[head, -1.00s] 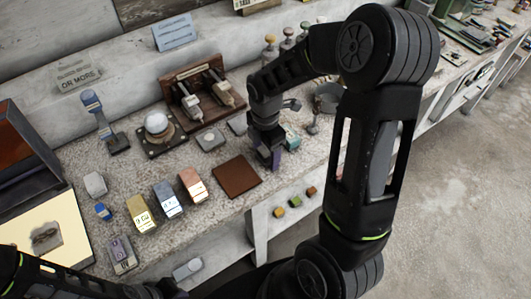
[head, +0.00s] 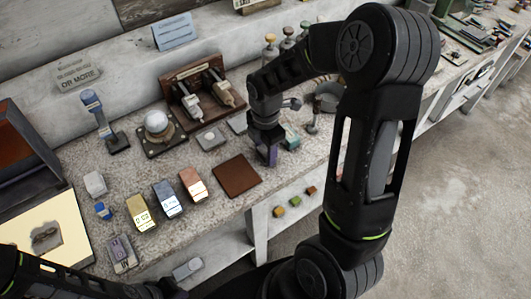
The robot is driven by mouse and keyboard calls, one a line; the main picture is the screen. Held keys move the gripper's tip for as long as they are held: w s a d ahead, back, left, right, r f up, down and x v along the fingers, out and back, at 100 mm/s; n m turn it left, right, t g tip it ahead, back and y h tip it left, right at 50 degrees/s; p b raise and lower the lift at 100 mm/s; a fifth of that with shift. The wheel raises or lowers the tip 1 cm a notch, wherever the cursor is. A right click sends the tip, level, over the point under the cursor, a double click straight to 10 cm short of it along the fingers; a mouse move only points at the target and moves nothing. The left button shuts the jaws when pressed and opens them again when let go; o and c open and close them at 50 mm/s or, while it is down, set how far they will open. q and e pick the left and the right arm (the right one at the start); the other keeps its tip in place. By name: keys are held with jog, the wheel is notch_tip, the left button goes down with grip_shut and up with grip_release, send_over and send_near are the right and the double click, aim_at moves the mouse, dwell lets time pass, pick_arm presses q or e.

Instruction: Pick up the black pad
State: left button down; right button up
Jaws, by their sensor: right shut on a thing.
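My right gripper (head: 268,155) is low over the bench top, just right of the brown square mat (head: 237,177). Its purple-faced fingers are close together, shut on a small dark thing that fits the black pad. The fingers hide most of it, so its shape and its height over the bench cannot be told. My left gripper (head: 172,290) is at the bottom edge, partly cut off, and its opening cannot be told.
A teal block (head: 292,138) lies close right of the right gripper. A grey block (head: 210,138) and a wooden stand with levers (head: 197,88) are behind it to the left. Yellow (head: 141,213), blue (head: 167,198) and copper (head: 193,184) blocks stand in front left.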

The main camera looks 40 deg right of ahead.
aim_at(265, 150)
jog(key=c, duration=0.3)
notch_tip(265, 150, up, 10)
jog(key=shift+b, duration=0.6)
dwell(0.3)
jog(key=o, duration=0.8)
jog(key=c, duration=0.7)
